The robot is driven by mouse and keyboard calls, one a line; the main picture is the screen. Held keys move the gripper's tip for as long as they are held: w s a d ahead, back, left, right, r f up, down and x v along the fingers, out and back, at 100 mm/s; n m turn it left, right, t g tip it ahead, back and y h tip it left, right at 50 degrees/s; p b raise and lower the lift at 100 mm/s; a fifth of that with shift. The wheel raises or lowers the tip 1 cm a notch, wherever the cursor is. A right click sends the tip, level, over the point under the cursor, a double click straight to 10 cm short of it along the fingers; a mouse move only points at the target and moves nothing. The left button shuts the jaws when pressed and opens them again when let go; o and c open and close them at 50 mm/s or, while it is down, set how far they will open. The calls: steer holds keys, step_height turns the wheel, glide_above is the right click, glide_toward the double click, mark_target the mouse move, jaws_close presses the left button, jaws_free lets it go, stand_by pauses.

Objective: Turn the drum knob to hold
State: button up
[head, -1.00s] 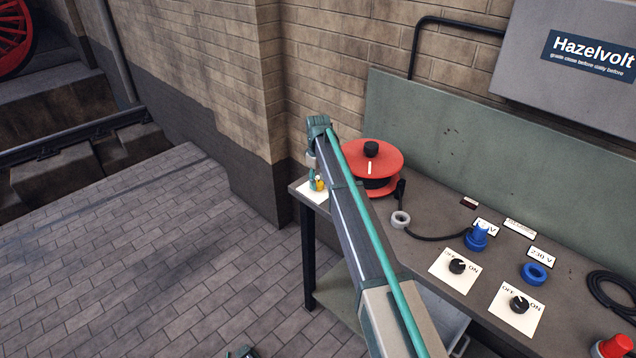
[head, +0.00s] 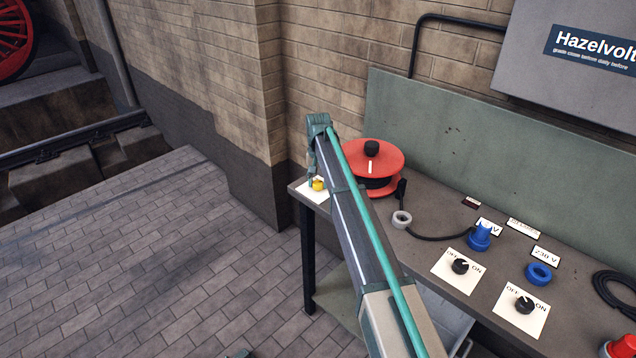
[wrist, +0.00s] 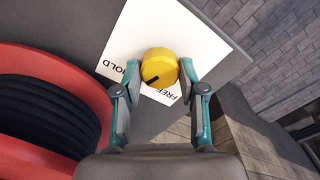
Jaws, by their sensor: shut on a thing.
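The yellow drum knob (wrist: 159,67) sits on a white plate (wrist: 190,38) marked HOLD and FREE. It also shows in the head view (head: 318,185) at the bench's left end, partly hidden by my arm. The knob's black mark points to the lower left in the wrist view, between the two words. My gripper (wrist: 161,75) is shut on the knob, one finger on each side.
On the bench (head: 430,262) to the right are a grey ring (head: 402,219), a blue plug (head: 480,235), a blue socket (head: 539,273) and two black OFF/ON switches (head: 460,266). A green backboard (head: 440,140) and brick wall stand behind. Paved floor is open at left.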

mark_target(318, 182)
steer(key=m, duration=0.5)
steer(key=shift+b, duration=0.3)
stand_by(0.4)
steer(key=o, duration=1.1)
steer(key=shift+o, duration=0.2)
steer(key=shift+r, duration=0.15)
step_height(318, 182, up, 12)
